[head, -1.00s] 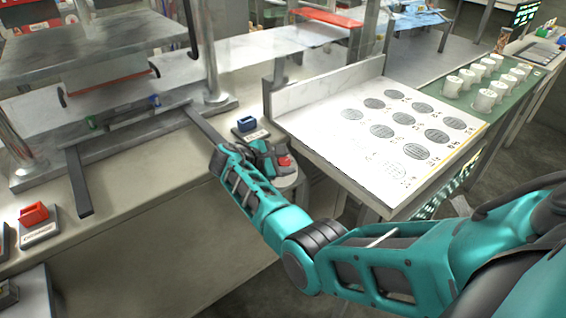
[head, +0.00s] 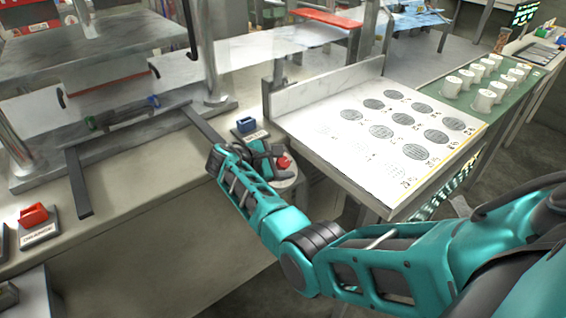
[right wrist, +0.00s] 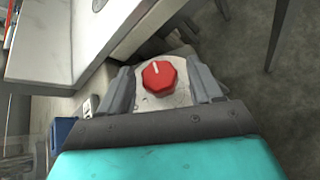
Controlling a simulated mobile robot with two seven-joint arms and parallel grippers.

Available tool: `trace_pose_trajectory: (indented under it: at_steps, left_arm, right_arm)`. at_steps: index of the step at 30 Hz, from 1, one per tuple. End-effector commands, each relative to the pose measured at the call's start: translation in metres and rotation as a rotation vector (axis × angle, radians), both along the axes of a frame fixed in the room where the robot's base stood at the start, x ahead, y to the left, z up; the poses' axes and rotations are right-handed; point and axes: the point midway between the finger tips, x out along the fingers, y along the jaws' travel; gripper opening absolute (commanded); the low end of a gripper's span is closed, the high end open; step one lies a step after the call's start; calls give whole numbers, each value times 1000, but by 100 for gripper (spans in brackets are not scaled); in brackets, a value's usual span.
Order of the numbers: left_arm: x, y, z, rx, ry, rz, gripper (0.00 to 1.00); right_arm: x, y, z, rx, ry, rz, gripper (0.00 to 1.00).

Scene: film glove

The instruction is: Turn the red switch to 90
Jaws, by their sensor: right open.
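The red switch is a red, many-sided knob (right wrist: 159,77) with a white pointer line, on a round pale base. In the right wrist view the line points up, tilted slightly left. The knob also shows in the head view (head: 284,163), just right of my right gripper. My right gripper (right wrist: 163,84) is open, with one finger on each side of the knob and visible gaps between. I cannot tell how far above the base the fingertips are. My left gripper is not in view.
A blue switch (head: 246,125) stands on the bench behind my right gripper. A white sloped board (head: 350,120) with dark ovals stands close on the right. A metal press (head: 110,110) stands at left.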

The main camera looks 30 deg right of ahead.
Motion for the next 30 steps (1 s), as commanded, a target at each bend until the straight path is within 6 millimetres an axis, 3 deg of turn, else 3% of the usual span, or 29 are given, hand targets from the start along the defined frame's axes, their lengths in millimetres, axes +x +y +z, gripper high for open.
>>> trace_pose_trajectory:
  at_steps: [15,21,30]
  left_arm:
    - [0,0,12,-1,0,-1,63]
    - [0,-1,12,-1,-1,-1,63]
    - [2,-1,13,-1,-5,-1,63]
  right_arm:
    - [-14,87,55,2,0,1,64]
    - [-16,100,63,0,1,-1,64]
    - [-16,101,64,0,1,-1,64]
